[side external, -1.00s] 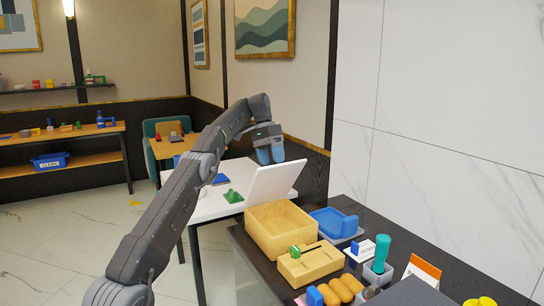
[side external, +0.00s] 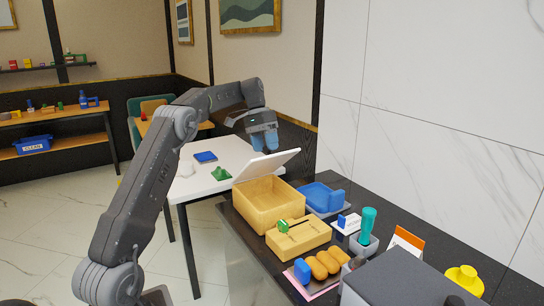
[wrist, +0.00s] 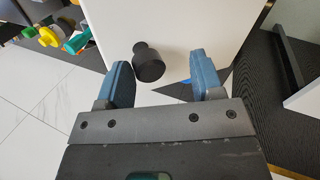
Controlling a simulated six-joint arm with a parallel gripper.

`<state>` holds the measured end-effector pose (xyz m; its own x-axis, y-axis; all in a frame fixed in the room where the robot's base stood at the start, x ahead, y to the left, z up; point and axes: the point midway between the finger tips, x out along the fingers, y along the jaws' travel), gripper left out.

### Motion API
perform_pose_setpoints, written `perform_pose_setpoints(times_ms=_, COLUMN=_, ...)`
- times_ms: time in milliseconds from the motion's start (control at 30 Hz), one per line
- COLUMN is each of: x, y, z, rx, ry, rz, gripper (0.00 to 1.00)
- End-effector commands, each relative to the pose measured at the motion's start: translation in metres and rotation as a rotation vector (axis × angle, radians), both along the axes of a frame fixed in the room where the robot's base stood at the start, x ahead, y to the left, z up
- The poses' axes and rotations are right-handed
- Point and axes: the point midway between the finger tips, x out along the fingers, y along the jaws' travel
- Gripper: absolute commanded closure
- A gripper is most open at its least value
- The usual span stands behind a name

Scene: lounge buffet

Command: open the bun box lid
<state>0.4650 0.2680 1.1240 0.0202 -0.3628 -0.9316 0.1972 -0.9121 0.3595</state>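The bun box (side external: 270,208) is a pale wooden box on the dark counter, its inside partly visible. Its white lid (side external: 266,164) stands raised on the box's far side, tilted back. In the side view my gripper (side external: 264,144) is behind the lid, by its upper edge. In the wrist view the lid (wrist: 185,35) fills the upper middle. A black knob (wrist: 148,65) sits between my blue fingers (wrist: 163,82). The fingers are apart, with a clear gap to the right one; the left one is near the knob, and contact cannot be told.
A slotted wooden block (side external: 298,238) stands in front of the box, a blue container (side external: 322,197) to its right. Buns (side external: 325,262), a teal-handled item (side external: 368,222) and a card (side external: 405,240) are nearer. A white table (side external: 195,187) stands behind left.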

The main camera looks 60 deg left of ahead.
Motion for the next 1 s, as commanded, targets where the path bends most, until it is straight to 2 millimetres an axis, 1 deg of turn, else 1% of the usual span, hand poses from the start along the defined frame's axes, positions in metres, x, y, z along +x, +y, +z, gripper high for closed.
perform_pose_setpoints(times_ms=233, x=-0.001, y=-0.031, z=-0.021, rx=-0.001, ry=0.003, rz=-0.002, gripper=0.43)
perform_pose_setpoints(times_ms=433, x=-0.001, y=-0.058, z=-0.048, rx=0.004, ry=0.001, rz=-0.004, gripper=0.43)
perform_pose_setpoints(times_ms=600, x=-0.001, y=-0.072, z=-0.069, rx=0.165, ry=0.000, rz=-0.007, gripper=0.43)
perform_pose_setpoints(times_ms=700, x=-0.001, y=-0.079, z=-0.084, rx=0.256, ry=-0.001, rz=-0.008, gripper=0.43)
perform_pose_setpoints(times_ms=733, x=-0.001, y=-0.080, z=-0.085, rx=0.277, ry=-0.002, rz=-0.006, gripper=0.43)
perform_pose_setpoints(times_ms=800, x=0.000, y=-0.075, z=-0.068, rx=0.273, ry=-0.007, rz=0.000, gripper=0.43)
perform_pose_setpoints(times_ms=1000, x=-0.001, y=-0.071, z=-0.031, rx=0.269, ry=-0.006, rz=-0.001, gripper=0.43)
